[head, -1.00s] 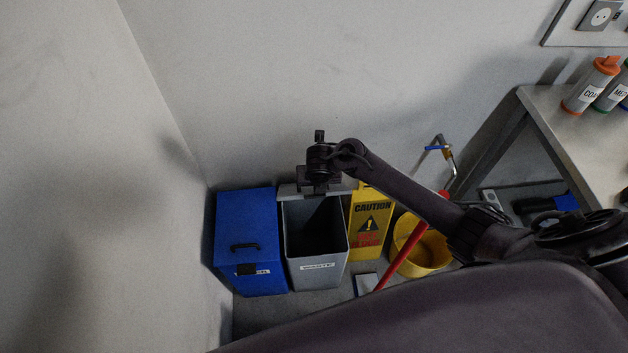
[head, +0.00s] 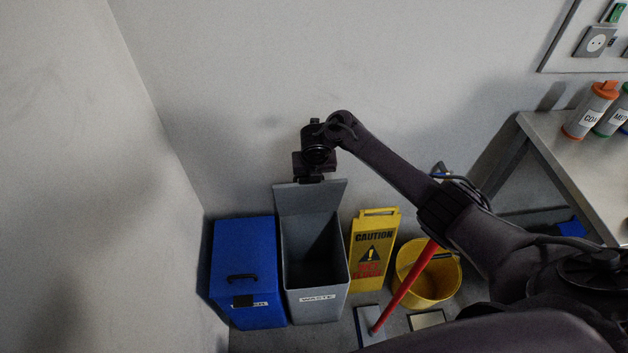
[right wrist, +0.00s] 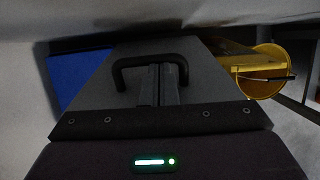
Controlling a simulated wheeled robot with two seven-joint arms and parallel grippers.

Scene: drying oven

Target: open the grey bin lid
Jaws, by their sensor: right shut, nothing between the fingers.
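The grey bin (head: 315,275) labelled WASTE stands on the floor near the wall, and its dark inside shows. Its grey lid (head: 310,198) is raised and stands up at the back of the bin. My right gripper (head: 310,180) is at the top edge of the lid in the head view. In the right wrist view, the lid (right wrist: 200,75) fills the middle, with a black handle (right wrist: 150,62) on it. The shut fingers of my right gripper (right wrist: 159,72) lie over the handle area; nothing is held. My left gripper is not in view.
A blue bin (head: 243,270) with a black handle stands left of the grey bin. A yellow caution sign (head: 374,250) and a yellow bucket (head: 440,278) with a red mop handle (head: 405,288) stand to the right. A metal table (head: 580,165) holds bottles at far right.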

